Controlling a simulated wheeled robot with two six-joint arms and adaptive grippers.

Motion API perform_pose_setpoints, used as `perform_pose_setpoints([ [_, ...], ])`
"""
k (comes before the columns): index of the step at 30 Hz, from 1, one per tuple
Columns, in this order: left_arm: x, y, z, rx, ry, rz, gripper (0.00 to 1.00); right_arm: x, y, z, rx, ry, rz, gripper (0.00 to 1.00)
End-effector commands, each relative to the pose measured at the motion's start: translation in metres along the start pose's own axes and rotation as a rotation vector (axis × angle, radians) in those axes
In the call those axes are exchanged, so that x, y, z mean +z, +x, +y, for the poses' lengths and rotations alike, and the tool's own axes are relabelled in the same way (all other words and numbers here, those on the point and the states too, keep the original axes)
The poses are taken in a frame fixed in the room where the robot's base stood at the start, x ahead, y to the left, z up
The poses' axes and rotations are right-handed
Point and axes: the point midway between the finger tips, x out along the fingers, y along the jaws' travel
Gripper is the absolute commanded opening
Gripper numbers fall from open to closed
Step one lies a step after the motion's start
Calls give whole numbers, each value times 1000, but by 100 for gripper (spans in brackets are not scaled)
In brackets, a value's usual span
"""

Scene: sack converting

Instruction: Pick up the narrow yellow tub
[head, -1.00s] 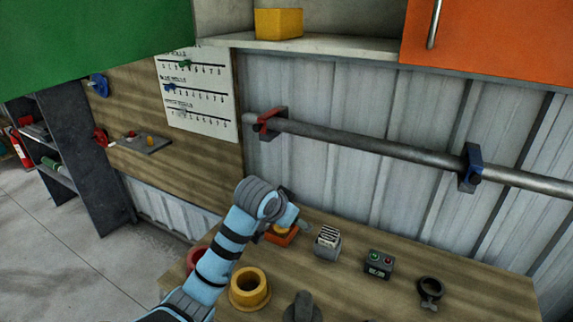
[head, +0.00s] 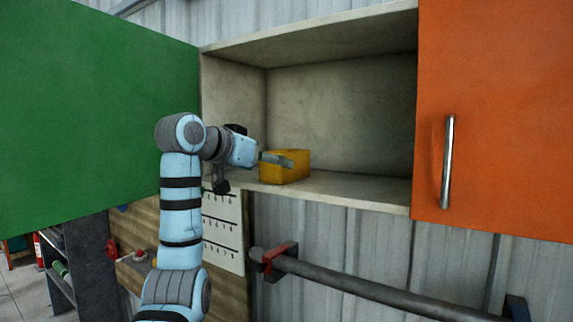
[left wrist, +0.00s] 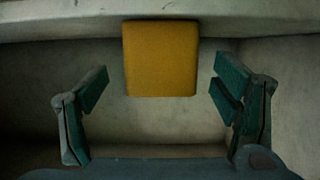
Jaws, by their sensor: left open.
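The narrow yellow tub (head: 297,171) stands on the floor of the open wall cabinet, near its left side. My left gripper (head: 277,159) has come in from the left, and its fingers overlap the tub's upper left part in the head view. In the left wrist view the tub (left wrist: 160,50) appears centred between the two spread green-padded fingers (left wrist: 160,80), with a visible gap on each side. I cannot tell how deep the tub sits between the pads. My right gripper is not in view.
A green door (head: 90,120) stands open at the left, close to my left arm. An orange door (head: 490,110) with a metal handle covers the right part. The cabinet floor (head: 350,190) right of the tub is free. A metal rail (head: 360,291) runs below.

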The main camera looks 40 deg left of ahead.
Motion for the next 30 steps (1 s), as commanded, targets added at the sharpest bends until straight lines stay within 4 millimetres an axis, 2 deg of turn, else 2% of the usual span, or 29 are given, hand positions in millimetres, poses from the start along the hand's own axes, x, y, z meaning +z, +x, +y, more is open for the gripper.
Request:
perform_pose_setpoints([
  [4,-2,19,0,0,0,-3,82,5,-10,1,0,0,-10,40],
  [11,-2,60,-1,0,0,-3,82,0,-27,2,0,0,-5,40],
  [18,0,66,-2,-1,1,1,82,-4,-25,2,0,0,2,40],
  [27,1,66,-2,-1,1,1,34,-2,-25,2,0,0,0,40],
  [30,1,66,-2,-1,1,1,30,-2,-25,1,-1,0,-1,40],
])
